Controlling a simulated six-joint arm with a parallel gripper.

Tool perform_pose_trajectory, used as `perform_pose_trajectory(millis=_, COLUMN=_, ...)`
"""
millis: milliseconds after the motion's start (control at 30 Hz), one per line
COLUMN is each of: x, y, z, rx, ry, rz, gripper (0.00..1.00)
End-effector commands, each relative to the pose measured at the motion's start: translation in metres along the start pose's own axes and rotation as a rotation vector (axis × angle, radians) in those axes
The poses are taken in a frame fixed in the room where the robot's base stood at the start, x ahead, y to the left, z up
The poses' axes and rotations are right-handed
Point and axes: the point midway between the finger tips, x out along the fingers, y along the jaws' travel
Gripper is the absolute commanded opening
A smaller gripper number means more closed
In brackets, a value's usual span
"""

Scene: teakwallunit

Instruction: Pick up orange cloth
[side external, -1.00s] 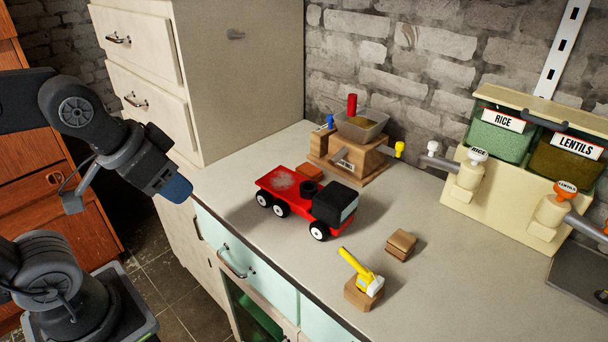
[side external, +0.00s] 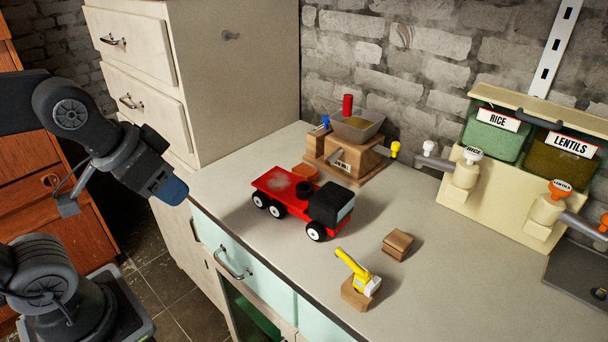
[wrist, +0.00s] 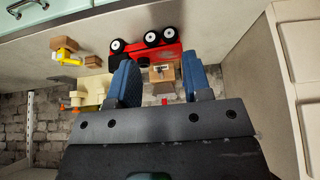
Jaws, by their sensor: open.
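A small orange piece (side external: 305,172) lies on the counter just behind the red toy truck in the side view, partly hidden by the truck. It is the only loose orange thing on the counter; I cannot tell whether it is cloth. I cannot make it out in the wrist view. My gripper (side external: 174,191), with blue fingers, hangs left of the counter's front edge, well away from the orange piece. In the wrist view my gripper (wrist: 161,82) is open, with nothing held between its fingers.
The red truck (side external: 300,203) stands in front of the orange piece. Behind is a wooden grinder (side external: 345,155) with a tray. A yellow-handled toy (side external: 358,285) and a wooden block (side external: 397,244) lie to the right, near dispensers (side external: 490,150). A drawer cabinet (side external: 235,80) stands at left.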

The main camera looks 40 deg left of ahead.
Motion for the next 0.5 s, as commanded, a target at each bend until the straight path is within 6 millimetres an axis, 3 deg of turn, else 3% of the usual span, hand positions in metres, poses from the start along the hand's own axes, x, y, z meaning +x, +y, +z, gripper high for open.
perform_pose_trajectory(millis=333, x=-0.001, y=0.0, z=-0.004, rx=-0.013, ry=-0.004, rz=0.0, gripper=0.53)
perform_pose_trajectory(millis=500, x=-0.005, y=0.0, z=-0.037, rx=-0.156, ry=-0.054, rz=-0.005, gripper=0.53)
